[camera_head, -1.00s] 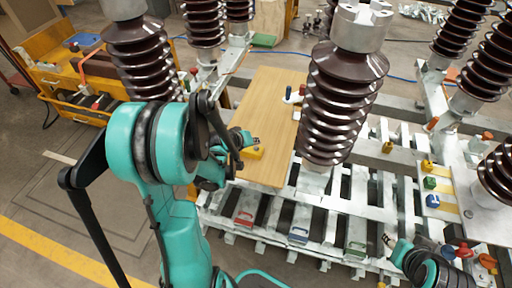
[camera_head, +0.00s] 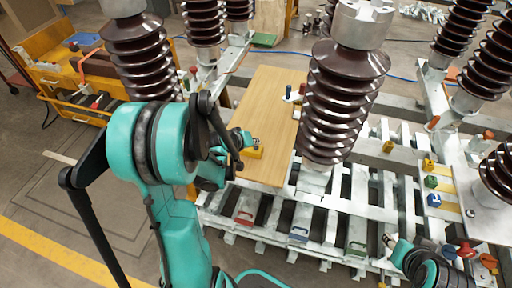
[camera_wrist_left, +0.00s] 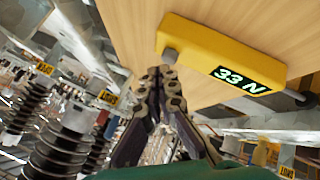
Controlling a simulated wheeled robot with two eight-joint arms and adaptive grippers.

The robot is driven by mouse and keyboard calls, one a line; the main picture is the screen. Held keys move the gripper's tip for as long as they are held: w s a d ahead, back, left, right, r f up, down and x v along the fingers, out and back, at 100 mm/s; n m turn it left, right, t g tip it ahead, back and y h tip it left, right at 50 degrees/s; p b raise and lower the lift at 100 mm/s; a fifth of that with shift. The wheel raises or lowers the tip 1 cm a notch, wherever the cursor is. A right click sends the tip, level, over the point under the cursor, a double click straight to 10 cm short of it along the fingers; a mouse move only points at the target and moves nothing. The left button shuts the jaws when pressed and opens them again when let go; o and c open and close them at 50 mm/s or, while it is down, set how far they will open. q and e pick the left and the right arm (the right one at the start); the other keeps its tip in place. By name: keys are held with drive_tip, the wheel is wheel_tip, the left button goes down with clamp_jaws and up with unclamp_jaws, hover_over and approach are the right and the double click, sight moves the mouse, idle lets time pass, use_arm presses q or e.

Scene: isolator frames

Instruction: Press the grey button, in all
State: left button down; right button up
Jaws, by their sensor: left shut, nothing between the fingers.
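The yellow box (camera_wrist_left: 225,52) sits against the wooden board (camera_wrist_left: 280,25) in the left wrist view. Its display (camera_wrist_left: 240,80) reads "33 N". The grey button (camera_wrist_left: 170,55) sticks out of the box's end. My left gripper (camera_wrist_left: 161,72) is shut and empty, its tips right at the button and apparently touching it. In the head view the yellow box (camera_head: 252,153) lies at the board's near left edge, with my left gripper (camera_head: 247,142) beside it; the button is too small to make out there. My right gripper (camera_head: 390,241) is at the lower right, its jaws unclear.
Large brown ribbed insulators (camera_head: 335,105) stand around the board. A white slatted frame (camera_head: 330,210) lies below, carrying red, blue and green handles. Small coloured blocks (camera_head: 431,182) and a red knob (camera_head: 466,250) are at the right. A yellow cart (camera_head: 70,75) stands at the back left.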

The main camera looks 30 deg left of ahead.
sight(255, 148)
use_arm(q)
drive_tip(key=shift+f, duration=0.5)
idle(0.8)
drive_tip(key=shift+r+p, duration=0.8)
drive_tip(key=shift+r, duration=0.15)
drive_tip(key=shift+r+p, duration=1.95)
drive_tip(key=shift+r, duration=0.55)
